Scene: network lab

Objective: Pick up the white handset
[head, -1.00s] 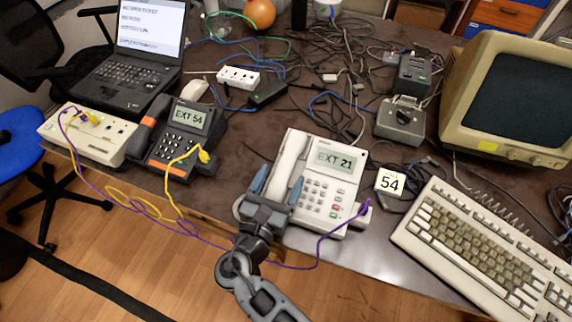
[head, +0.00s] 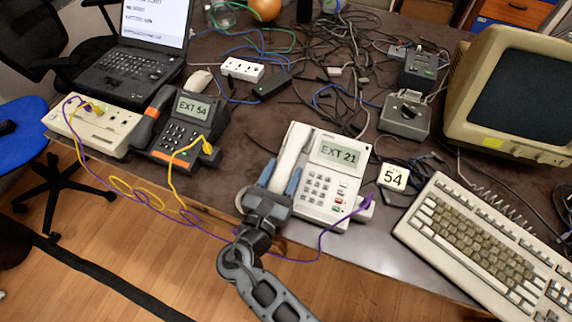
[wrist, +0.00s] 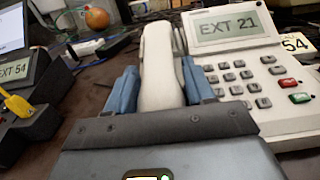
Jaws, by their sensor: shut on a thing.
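The white handset (head: 288,157) lies along the left side of the white desk phone (head: 325,193), whose screen reads EXT 21. My gripper (head: 278,178) is at the phone's front left, with its two blue fingers on either side of the handset's near part. In the wrist view the white handset (wrist: 159,65) runs up between the fingers of my gripper (wrist: 158,90), which are shut on it. The handset's near end is hidden by the gripper body. I cannot tell whether it is clear of its cradle.
A black phone (head: 183,130) reading EXT 54 stands to the left, beside a beige box (head: 92,127). A purple cable (head: 321,240) loops past my gripper at the desk's front edge. A keyboard (head: 480,245), a 54 card (head: 394,177) and a monitor (head: 515,100) are on the right.

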